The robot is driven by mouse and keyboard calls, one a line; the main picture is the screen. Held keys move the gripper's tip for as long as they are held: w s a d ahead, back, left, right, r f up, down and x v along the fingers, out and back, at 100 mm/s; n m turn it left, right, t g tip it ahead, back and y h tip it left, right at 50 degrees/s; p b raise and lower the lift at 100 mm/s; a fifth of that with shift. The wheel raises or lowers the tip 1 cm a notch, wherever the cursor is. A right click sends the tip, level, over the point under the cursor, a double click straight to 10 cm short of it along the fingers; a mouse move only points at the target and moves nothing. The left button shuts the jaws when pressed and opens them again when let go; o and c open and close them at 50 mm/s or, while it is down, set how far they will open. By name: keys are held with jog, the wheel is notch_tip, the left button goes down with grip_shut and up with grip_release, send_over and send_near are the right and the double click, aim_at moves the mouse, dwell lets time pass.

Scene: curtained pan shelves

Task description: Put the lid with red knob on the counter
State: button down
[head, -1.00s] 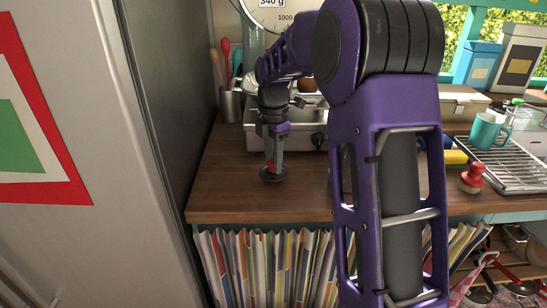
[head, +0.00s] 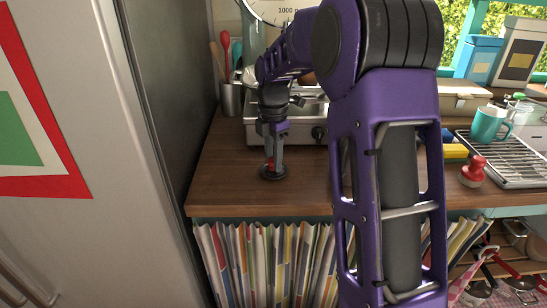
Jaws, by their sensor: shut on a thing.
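The lid with red knob (head: 275,174) is a small dark round disc with a red knob in its middle. It is at the left part of the wooden counter (head: 230,190), level and at or just above the surface; I cannot tell whether it touches. My gripper (head: 272,164) points straight down over it, its fingers shut around the red knob. The fingers hide part of the knob.
A metal fridge (head: 150,150) stands close on the left. Behind are a metal cooker (head: 257,132) and a utensil pot (head: 231,98). To the right are a red-knobbed stamp-like object (head: 473,171), a rack (head: 520,165) and a teal mug (head: 489,124). A striped curtain (head: 265,260) hangs below.

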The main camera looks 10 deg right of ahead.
jog(key=shift+f, duration=0.25)
jog(key=shift+c, duration=2.4)
grip_release()
jog(key=c, duration=0.4)
jog(key=shift+r, duration=0.1)
